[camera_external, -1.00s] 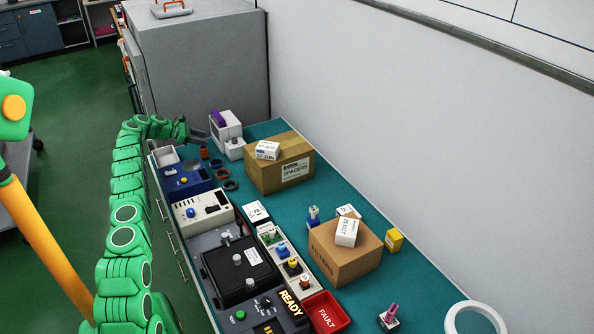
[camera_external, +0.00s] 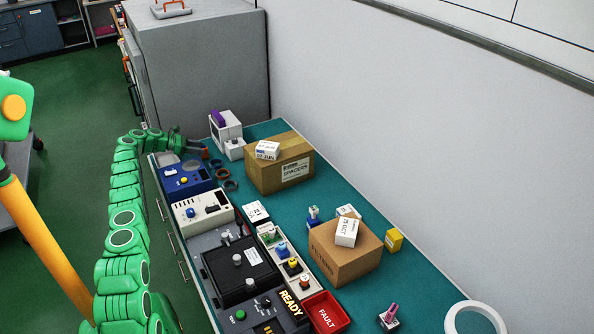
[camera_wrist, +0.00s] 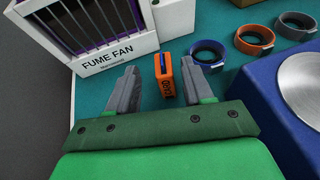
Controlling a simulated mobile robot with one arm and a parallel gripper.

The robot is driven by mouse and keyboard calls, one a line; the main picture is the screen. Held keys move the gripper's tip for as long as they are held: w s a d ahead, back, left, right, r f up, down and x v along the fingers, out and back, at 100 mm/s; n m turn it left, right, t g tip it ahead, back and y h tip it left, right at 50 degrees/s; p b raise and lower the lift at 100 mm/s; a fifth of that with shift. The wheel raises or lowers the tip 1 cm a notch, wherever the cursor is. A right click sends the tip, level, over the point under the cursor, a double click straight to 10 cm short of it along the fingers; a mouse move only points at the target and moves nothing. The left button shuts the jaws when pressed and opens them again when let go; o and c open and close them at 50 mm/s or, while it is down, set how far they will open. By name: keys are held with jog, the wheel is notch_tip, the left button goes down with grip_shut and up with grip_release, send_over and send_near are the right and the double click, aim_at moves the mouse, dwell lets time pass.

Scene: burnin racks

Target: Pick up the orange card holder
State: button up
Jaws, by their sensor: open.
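The orange card holder (camera_wrist: 165,80) stands on the teal bench top in the wrist view, with dark lettering on its near face and a dark slot in its top. My gripper (camera_wrist: 160,66) is open, with one grey finger on each side of the holder. A gap shows between the holder and each finger; the right finger looks closer. In the external view my gripper (camera_external: 198,145) is low at the far left end of the bench, and only a sliver of the holder (camera_external: 205,154) shows beside it.
The white fume fan (camera_wrist: 120,55) stands close on the left. A blue ring (camera_wrist: 208,53), an orange ring (camera_wrist: 254,39) and a grey ring lie to the right. A blue unit with a round metal plate (camera_wrist: 305,93) is at the right. A cardboard box (camera_external: 280,168) stands farther along.

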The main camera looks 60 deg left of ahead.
aim_at(209, 158)
jog(key=shift+w+d+f, duration=0.25)
jog(key=shift+w+f, duration=0.1)
jog(key=shift+w, duration=0.1)
jog(key=shift+w+d+f, duration=0.2)
jog(key=shift+w+f, duration=0.1)
jog(key=shift+w, duration=0.15)
jog(key=shift+x, duration=1.3)
jog(key=shift+c, duration=0.5)
grip_shut()
jog(key=shift+r, duration=0.15)
